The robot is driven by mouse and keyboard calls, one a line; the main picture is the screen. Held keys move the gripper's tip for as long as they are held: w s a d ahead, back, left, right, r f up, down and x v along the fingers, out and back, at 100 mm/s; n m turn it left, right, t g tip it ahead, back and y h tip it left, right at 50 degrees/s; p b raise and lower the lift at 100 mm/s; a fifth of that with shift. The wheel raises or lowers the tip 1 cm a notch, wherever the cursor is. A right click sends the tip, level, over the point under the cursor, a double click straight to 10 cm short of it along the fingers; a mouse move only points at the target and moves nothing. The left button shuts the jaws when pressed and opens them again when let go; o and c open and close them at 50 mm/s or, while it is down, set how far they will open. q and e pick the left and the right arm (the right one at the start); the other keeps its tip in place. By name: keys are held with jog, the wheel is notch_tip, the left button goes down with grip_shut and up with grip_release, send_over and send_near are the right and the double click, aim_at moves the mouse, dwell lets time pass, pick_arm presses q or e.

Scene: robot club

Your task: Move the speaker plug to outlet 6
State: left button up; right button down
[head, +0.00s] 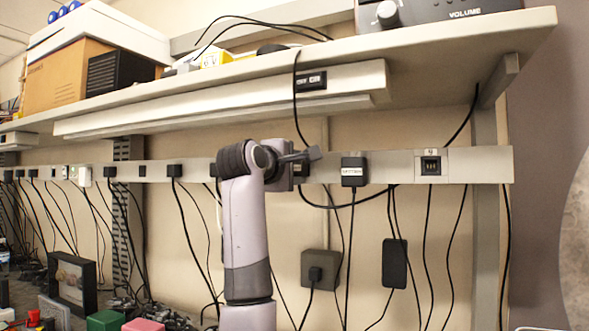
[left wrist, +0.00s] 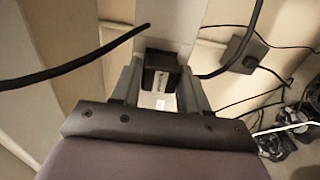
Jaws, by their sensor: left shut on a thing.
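My left gripper (head: 301,165) is at the outlet strip, right of the picture's middle. It is shut on a black plug with a pale label, taken to be the speaker plug; the plug (head: 302,171) is mostly hidden by the gripper. In the left wrist view the plug (left wrist: 160,72) sits between the two fingers of the gripper (left wrist: 160,98). I cannot tell whether it is seated in the strip, and its label is unreadable. An empty outlet (head: 431,165) with a small number above it, too small to read surely, is at the strip's right end. My right gripper is not in view.
The outlet strip (head: 380,167) runs along the wall under a shelf (head: 440,40). A labelled black plug (head: 354,171) sits between my gripper and the empty outlet. Black cables hang around it, and one loops down from the shelf. Several more plugs fill the strip's left part.

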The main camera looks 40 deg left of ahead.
pick_arm(q)
jog(key=shift+w, duration=0.1)
jog(key=o, duration=1.1)
jog(key=shift+w, duration=0.1)
jog(key=shift+c, duration=0.2)
jog(key=b+v, duration=0.2)
jog(key=v, duration=0.5)
jog(key=shift+b, duration=0.35)
